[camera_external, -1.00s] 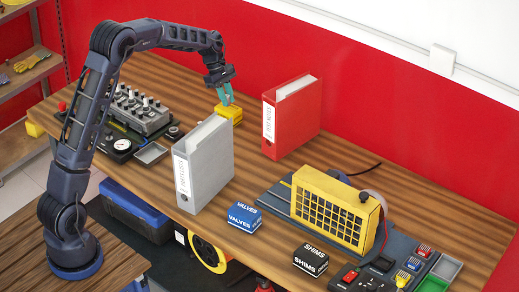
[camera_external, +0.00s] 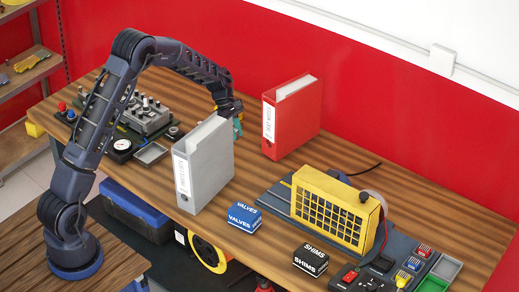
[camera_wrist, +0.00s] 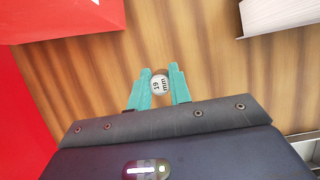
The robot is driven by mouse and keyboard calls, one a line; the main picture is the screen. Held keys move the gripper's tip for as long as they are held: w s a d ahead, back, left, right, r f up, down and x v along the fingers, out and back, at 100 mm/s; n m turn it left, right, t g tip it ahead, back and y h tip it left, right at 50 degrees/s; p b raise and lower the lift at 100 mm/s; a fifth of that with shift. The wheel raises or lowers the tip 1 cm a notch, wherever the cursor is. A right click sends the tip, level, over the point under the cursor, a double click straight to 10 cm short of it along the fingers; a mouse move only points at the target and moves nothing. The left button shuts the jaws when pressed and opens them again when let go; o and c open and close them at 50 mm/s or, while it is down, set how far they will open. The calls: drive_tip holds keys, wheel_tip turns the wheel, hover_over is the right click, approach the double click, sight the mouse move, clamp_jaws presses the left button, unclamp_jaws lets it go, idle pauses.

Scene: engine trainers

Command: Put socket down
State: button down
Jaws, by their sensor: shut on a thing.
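The socket (camera_wrist: 160,85) is a small round pale piece marked "19 mm", seen end-on in the wrist view. It sits between the two teal fingers of my gripper (camera_wrist: 160,88), which is shut on it over the wooden tabletop. In the external view my gripper (camera_external: 238,127) is low, just behind the grey binder, and one teal finger shows. The socket is hidden there by the binder and gripper. I cannot tell whether it touches the table.
A grey binder (camera_external: 203,165) stands in front of my gripper, and a red binder (camera_external: 292,115) stands to its right. Bare wood (camera_wrist: 185,35) lies between them. A control panel (camera_external: 140,118) is at the left. A blue VALVES box (camera_external: 243,218) is nearer the front.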

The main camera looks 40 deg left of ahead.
sight(236, 149)
drive_tip(key=shift+f, duration=2.35)
drive_tip(key=shift+f, duration=0.1)
drive_tip(key=c, duration=1.3)
unclamp_jaws()
